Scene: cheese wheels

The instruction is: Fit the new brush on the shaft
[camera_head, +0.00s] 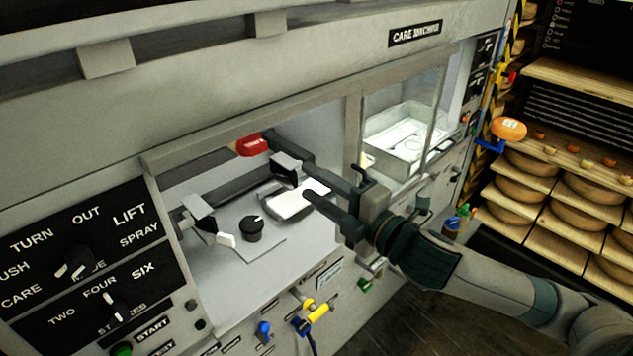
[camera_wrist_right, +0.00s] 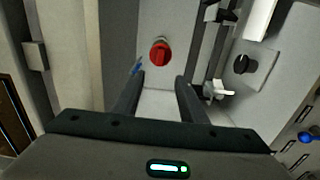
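My right gripper (camera_head: 288,165) reaches from the right into the open bay of the care machine. Its two fingers are apart, with nothing between them; they also show spread in the right wrist view (camera_wrist_right: 158,82). A red knob (camera_head: 251,145) is on the bay's back wall, beyond the fingertips; the wrist view shows it past the gap between the fingers (camera_wrist_right: 160,52). A dark bar (camera_head: 232,186), possibly the shaft, runs across the bay between two black brackets, partly hidden. I cannot clearly identify the new brush. My left gripper is out of view.
A black knob (camera_head: 252,228), a white lever (camera_head: 226,241) and a white pad (camera_head: 286,206) are in the bay. A pillar (camera_head: 354,130) divides it from a glass-fronted compartment with a white tray (camera_head: 398,150). Control panels line the front. Cheese shelves (camera_head: 560,190) stand at right.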

